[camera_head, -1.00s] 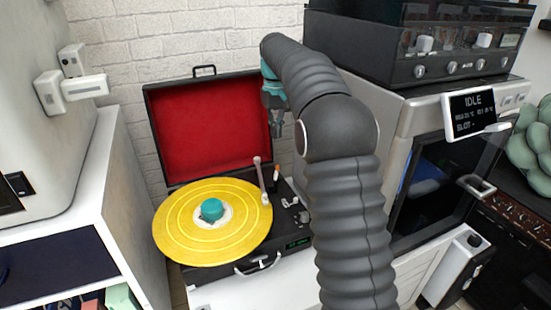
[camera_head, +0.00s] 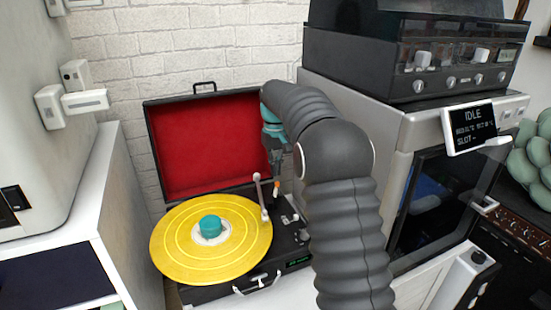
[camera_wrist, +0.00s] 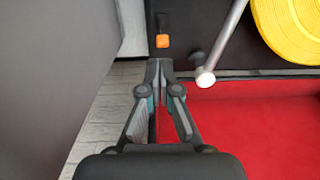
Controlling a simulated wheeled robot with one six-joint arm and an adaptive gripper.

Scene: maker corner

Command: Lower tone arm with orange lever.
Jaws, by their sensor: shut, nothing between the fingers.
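The black record player (camera_head: 215,293) stands open with its red-lined lid upright. A yellow record (camera_head: 180,245) with a teal centre piece lies on it. The pale tone arm (camera_head: 262,203) is at the record's right edge; I cannot tell whether its tip touches the record. It also shows in the wrist view (camera_wrist: 225,42). The small orange lever (camera_head: 276,188) is right of the tone arm, and shows in the wrist view (camera_wrist: 163,41). My gripper (camera_head: 277,177) is shut and empty, just above and behind the lever. In the wrist view its fingertips (camera_wrist: 160,64) appear close to the lever, with a small gap.
The red lid lining (camera_head: 205,150) is close behind my gripper. A grey machine with an IDLE screen (camera_head: 470,128) stands to the right, with a black unit (camera_head: 410,65) on top. A white cabinet (camera_head: 95,190) is at the left. Small knobs (camera_head: 296,220) sit right of the tone arm.

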